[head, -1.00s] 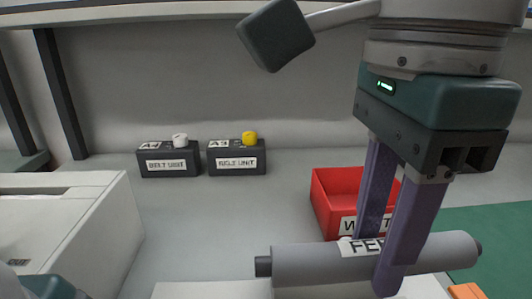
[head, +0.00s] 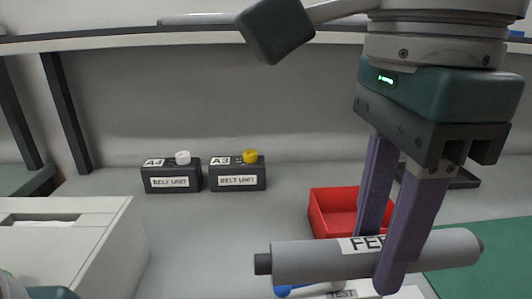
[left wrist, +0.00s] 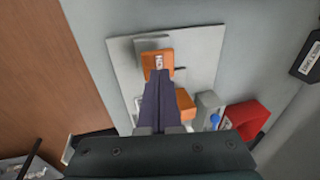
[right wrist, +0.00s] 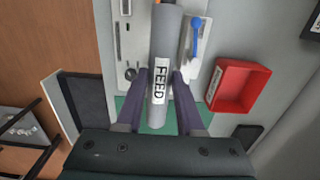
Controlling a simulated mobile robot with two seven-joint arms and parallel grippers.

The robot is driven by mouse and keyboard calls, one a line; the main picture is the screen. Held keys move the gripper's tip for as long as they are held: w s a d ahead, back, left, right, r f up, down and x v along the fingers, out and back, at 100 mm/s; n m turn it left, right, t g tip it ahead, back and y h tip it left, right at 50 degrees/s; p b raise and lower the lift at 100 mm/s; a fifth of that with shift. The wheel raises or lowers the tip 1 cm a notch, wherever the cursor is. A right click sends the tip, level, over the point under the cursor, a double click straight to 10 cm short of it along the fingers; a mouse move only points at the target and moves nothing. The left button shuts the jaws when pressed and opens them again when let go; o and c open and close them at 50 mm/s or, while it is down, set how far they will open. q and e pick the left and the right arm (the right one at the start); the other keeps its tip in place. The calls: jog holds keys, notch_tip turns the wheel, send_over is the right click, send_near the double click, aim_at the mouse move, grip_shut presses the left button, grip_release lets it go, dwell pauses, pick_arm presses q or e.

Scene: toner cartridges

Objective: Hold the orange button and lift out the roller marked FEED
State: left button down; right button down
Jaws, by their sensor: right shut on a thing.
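The grey roller marked FEED (head: 320,262) is held level above the white board (head: 400,293). My right gripper (head: 378,256) is shut on it, one finger in front and one behind. The roller (right wrist: 162,50) also shows between the fingers in the right wrist view, its label facing up. The orange button (left wrist: 157,61) is on the board in the left wrist view. My left gripper (left wrist: 160,76) is shut with its fingertips at the button's lower edge; whether it presses is hard to tell. Its fingers are out of the head view.
A red bin (head: 332,212) stands behind the roller. Two dark BELT UNIT boxes (head: 171,178) (head: 237,176) sit at the back, one with a white knob, one with a yellow knob. A blue lever (right wrist: 195,30) is on the board. A white machine (head: 75,240) stands at left.

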aim_at(379, 241)
jog(key=shift+r+p, duration=2.9)
jog(key=shift+r, duration=0.35)
jog(key=shift+f, duration=0.1)
